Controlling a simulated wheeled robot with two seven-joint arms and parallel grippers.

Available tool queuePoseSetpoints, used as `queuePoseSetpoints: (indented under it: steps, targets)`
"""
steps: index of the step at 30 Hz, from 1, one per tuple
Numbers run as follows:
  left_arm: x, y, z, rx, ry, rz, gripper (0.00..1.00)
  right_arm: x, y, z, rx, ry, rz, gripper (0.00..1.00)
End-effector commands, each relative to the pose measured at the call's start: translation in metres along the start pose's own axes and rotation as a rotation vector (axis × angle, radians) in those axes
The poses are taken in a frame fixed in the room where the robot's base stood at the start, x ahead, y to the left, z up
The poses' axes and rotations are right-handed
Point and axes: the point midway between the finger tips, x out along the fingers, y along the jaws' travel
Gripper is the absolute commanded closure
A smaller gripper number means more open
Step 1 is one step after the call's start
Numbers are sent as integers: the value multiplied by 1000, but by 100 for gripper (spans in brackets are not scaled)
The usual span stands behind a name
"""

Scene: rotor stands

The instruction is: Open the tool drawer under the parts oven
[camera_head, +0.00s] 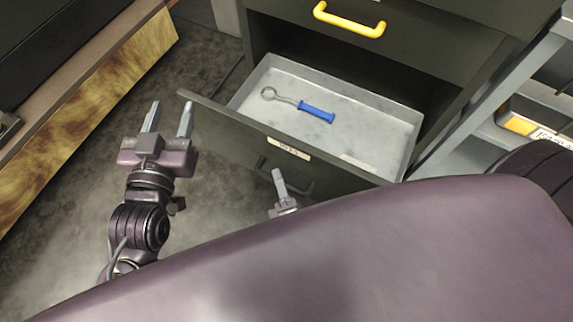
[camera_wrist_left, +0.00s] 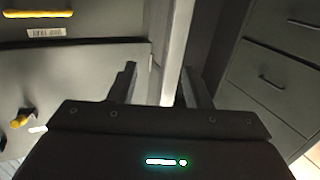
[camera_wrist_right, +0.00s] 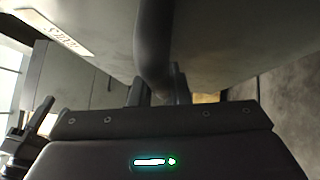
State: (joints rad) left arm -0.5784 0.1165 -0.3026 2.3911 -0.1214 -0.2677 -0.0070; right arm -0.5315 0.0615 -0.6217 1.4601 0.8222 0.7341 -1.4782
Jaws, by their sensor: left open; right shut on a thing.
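The tool drawer (camera_head: 215,132) is pulled well out of the dark cabinet in the head view. A ring-ended tool with a blue handle (camera_head: 316,112) lies in its pale tray. The drawer's front carries a white label and a dark bar handle (camera_head: 300,187). My right gripper (camera_head: 280,183) is shut on this handle, which runs between its fingers in the right wrist view (camera_wrist_right: 155,60). My own purple arm covers part of the right gripper in the head view. My left gripper (camera_head: 170,112) is open and empty, left of the drawer front, apart from it.
Above the open drawer is a closed dark front with a yellow handle (camera_head: 348,20). A wood-grained unit (camera_head: 90,110) stands at the left. A grey shelf frame (camera_head: 490,90) stands right of the cabinet. The floor left of the drawer is clear.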

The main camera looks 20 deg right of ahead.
Motion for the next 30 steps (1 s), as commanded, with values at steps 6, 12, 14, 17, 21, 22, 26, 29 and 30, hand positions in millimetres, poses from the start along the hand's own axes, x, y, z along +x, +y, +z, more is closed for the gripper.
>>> queuePoseSetpoints:
  steps: [6,12,14,17,21,22,26,29,30]
  targets:
    - [-4,1,23,-5,-108,2,56,-10,3,-10,1,0,0,100]
    - [-5,2,29,-6,-135,2,56,-13,3,-13,0,1,0,100]
    - [-5,2,30,-6,-135,2,56,-13,3,-13,0,1,0,100]
    - [-5,2,30,-6,-135,2,56,-13,3,-13,0,1,0,100]
    - [-5,2,29,-6,-134,2,56,-13,3,-13,0,1,-1,81]
    - [-5,2,29,-6,-134,2,56,-13,3,-13,0,1,-1,77]
    - [-5,2,29,-6,-133,3,56,-13,3,-13,0,1,-1,62]
    - [-5,2,29,-7,-133,3,56,-13,3,-13,0,1,0,62]
    - [-5,2,29,-7,-133,3,56,-13,3,-13,0,1,0,62]
